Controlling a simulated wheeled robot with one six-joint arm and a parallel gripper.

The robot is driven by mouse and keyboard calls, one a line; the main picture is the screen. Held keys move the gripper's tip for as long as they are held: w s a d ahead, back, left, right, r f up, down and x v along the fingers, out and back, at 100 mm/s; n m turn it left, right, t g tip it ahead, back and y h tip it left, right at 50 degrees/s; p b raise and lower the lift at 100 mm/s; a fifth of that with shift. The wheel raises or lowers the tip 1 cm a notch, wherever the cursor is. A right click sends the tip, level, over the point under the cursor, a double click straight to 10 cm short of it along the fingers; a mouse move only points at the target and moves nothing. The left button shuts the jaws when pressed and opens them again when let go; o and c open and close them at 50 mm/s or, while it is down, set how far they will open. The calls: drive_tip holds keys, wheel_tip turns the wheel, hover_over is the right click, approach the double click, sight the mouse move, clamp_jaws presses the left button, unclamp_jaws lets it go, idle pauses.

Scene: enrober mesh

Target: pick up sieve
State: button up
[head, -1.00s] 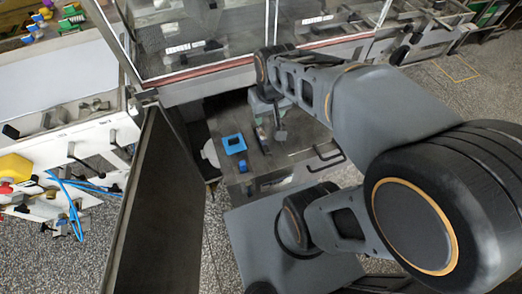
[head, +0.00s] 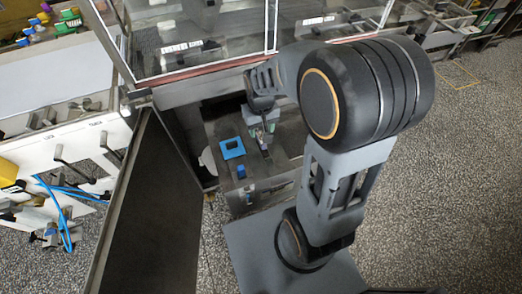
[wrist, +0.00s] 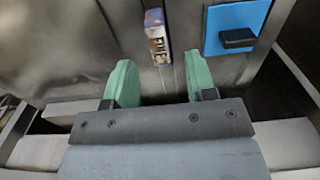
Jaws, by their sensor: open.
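No object is plainly recognisable as a sieve. A small narrow object with a printed, picture-like face (wrist: 156,36) lies on the grey metal surface, ahead of the gap between my fingers in the wrist view. In the head view it is mostly hidden by my gripper (head: 262,136). A flat blue square (head: 232,147) lies to its left in the head view. In the wrist view the blue square (wrist: 229,17) is at the upper right, with a dark block on it. My gripper's green fingers (wrist: 160,82) are apart with nothing between them, short of the small object.
The metal surface (head: 285,143) is the top of a low cabinet beneath a glass-walled machine (head: 190,50). A tall dark panel (head: 150,215) stands close on the left. A blue part (head: 241,171) sits near the cabinet's front edge. Open floor lies to the right.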

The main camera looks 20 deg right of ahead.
drive_tip(key=shift+d+f+b, duration=0.1)
drive_tip(key=shift+f+b, duration=0.25)
drive_tip(key=shift+f, duration=2.35)
clamp_jaws()
drive_tip(key=shift+r, duration=0.15)
wheel_tip(320, 180, up, 33)
drive_tip(key=p, duration=1.6)
drive_tip(key=shift+r, duration=0.2)
